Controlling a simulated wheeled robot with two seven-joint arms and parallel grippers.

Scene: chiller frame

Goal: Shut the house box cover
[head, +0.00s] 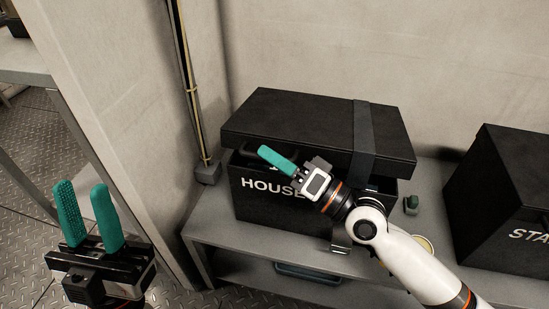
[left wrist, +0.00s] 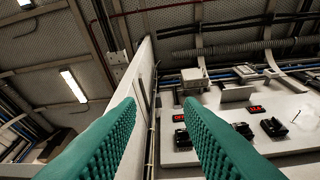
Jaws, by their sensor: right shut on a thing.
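The black house box (head: 264,205) stands on a grey bench, with HOUSE in white on its front. Its black cover (head: 300,115) sits over the top, tilted, with a dark gap under its front edge at the left. A dark strap (head: 364,130) crosses the cover and hangs down the front. My right gripper (head: 265,152) is at the box front, just under the cover's front edge. It is shut on the cover, though the grip itself is largely hidden. My left gripper (head: 85,195) is open and empty, off to the left, fingers up; its fingers also show in the left wrist view (left wrist: 158,105).
Another black box (head: 505,195) stands at the right on the bench (head: 215,232). A wall corner with a vertical conduit (head: 187,80) rises between my left gripper and the box.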

